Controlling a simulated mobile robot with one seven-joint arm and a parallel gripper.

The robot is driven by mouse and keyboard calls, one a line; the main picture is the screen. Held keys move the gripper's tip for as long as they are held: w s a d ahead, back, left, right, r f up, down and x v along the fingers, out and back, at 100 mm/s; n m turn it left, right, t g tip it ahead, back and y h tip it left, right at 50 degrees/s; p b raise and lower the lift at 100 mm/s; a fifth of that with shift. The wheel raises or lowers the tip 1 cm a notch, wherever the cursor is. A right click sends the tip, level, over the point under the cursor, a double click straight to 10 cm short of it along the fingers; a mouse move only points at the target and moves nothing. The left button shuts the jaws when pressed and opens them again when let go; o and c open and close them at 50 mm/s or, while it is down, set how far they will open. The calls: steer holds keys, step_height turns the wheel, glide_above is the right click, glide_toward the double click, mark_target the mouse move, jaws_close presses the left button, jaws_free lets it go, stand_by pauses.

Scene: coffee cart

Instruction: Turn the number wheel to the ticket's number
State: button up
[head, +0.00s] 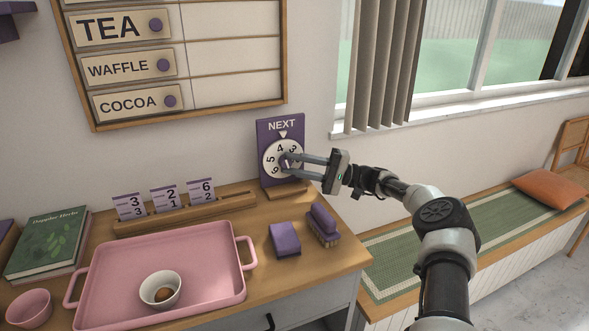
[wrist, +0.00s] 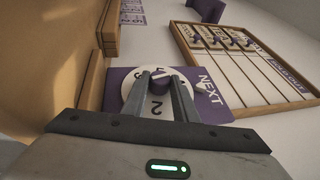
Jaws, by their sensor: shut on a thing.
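The white number wheel (head: 271,149) is on an upright purple sign (head: 265,129) marked NEXT, with a white pointer above the wheel. The 4 and the 3 lie on either side below the pointer; I cannot tell that either is exactly under it. The 5 and 6 are at the wheel's left. Three tickets stand in a wooden rack (head: 222,208): the left (head: 129,206) shows 3 over 3, the middle (head: 168,197) 2 over 1, the right (head: 201,191) 6 over 2.
A pink tray (head: 215,280) with a white bowl (head: 153,292) stands in front of the rack. A purple block (head: 285,239) and a purple brush (head: 322,224) lie near the counter's right edge. A menu board (head: 225,103) hangs behind. Books (head: 45,245) lie at left.

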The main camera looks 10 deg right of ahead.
steer(key=shift+a, duration=0.1)
stand_by(0.3)
steer(key=o, duration=1.1)
steer(key=shift+c, duration=0.2)
steer(key=shift+f, duration=0.1)
